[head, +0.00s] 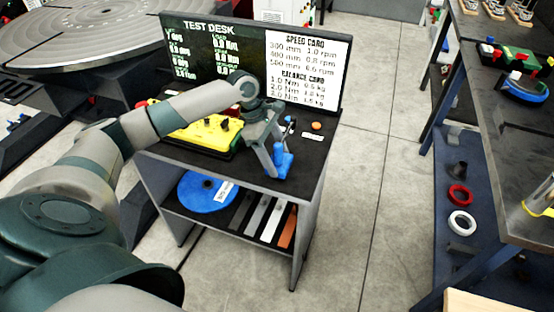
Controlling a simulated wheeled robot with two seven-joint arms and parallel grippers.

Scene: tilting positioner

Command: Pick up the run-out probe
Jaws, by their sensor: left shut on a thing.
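The run-out probe appears to be the small blue piece (283,161) at the front right of the test desk's top (215,167). My left gripper (278,158) reaches down over the desk from the left and is shut on this blue piece. The fingers hide part of it. I cannot tell whether the piece touches the desk top or is held just above it. My right gripper is not in view.
A yellow control box (207,133) stands on the desk beside my left gripper. An orange button (316,126) lies to the right. A display board (255,60) rises behind. The lower shelf holds a blue disc (205,190) and several bars. Floor (385,200) is clear to the right.

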